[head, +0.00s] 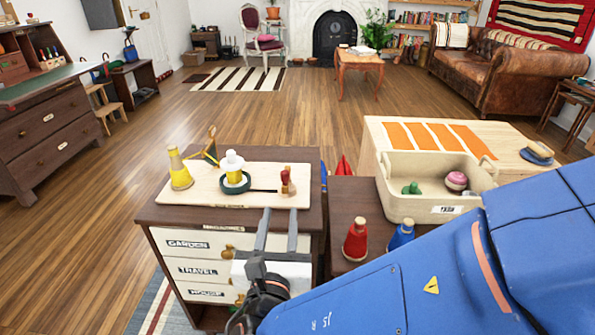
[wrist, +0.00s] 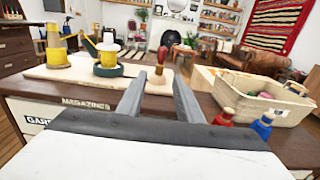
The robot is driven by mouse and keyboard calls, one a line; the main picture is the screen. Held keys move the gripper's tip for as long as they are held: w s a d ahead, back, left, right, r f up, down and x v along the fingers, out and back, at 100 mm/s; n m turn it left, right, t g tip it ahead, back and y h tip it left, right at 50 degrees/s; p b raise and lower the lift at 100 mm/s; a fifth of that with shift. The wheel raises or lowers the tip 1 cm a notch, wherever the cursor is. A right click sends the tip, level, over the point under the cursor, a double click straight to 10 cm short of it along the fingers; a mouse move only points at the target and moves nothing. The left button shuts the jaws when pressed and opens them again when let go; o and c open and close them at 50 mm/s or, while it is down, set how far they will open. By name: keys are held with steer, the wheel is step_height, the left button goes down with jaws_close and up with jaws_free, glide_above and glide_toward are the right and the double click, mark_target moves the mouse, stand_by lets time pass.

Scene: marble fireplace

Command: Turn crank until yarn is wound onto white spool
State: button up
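A pale board (head: 215,199) on the dark cabinet top carries the winder. The white spool (head: 232,157) stands upright on a round dark green base (head: 236,187), with yellow yarn around its lower part. A yellow yarn cone (head: 180,172) stands to its left, with a wooden and yellow guide (head: 211,146) between and behind. The crank is a thin dark bar (head: 263,190) reaching right from the base to a red knobbed handle (head: 286,180). My gripper (head: 280,212) is open and empty in front of the handle, which shows between the fingers in the wrist view (wrist: 159,62).
Right of the cabinet, a lower dark surface holds a red cone (head: 355,243), a blue cone (head: 401,233) and a cream bin (head: 400,203) with yarn balls. A pale table with orange stripes (head: 430,137) stands behind. The floor beyond the cabinet is mostly clear.

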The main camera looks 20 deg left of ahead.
mark_target(287, 172)
steer(key=x, duration=1.7)
steer(key=shift+w+d, duration=0.1)
steer(key=shift+w, duration=0.05)
jaws_close()
